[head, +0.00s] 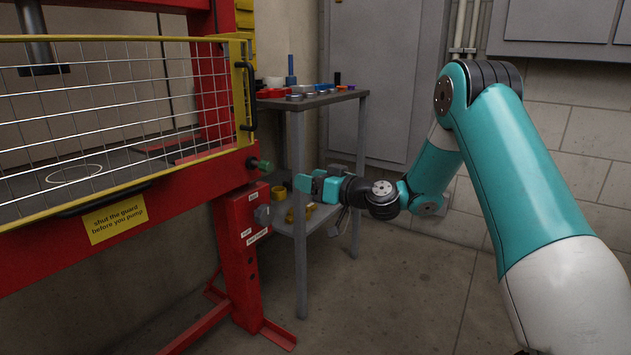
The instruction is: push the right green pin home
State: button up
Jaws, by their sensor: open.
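The right green pin (261,165) is a small dark green knob at the right end of the press's red cross beam (190,180), just below the guard's corner. It sticks out to the right of the beam. How deep it sits cannot be told. My gripper (301,185), teal with a black wrist, is to the right of the pin and slightly lower in the head view. It points left. A gap shows between it and the pin. Its jaws are open, with nothing seen between them.
A yellow-framed mesh guard (244,100) with a black handle covers the press front. A yellow sign (115,219) hangs on the beam. A grey shelf table (310,100) with small parts stands behind my gripper. Floor at right is clear.

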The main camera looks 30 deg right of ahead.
aim_at(270, 167)
jog(key=shift+s+d, duration=0.25)
jog(key=shift+s, duration=0.25)
jog(key=shift+r, duration=0.1)
jog(key=c, duration=0.4)
jog(key=shift+s+r+m+p, duration=0.1)
jog(key=shift+m+p, duration=0.3)
jog(key=shift+m, duration=0.2)
jog(key=c, duration=0.4)
jog(key=shift+s+d+r+m+p, duration=0.15)
jog(key=shift+m+p, duration=0.25)
jog(key=shift+m, duration=0.6)
grip_shut()
jog(key=w+a+m, duration=0.2)
jog(key=w+m, duration=0.1)
jog(key=m, duration=0.1)
jog(key=w+a+m+p, duration=0.1)
jog(key=w+a+m, duration=0.1)
jog(key=w+m, duration=0.2)
jog(key=w+a+m+p, duration=0.1)
jog(key=w+a+m, duration=0.1)
jog(key=w+m, duration=0.2)
jog(key=shift+m+h, duration=0.3)
jog(key=shift+m, duration=0.3)
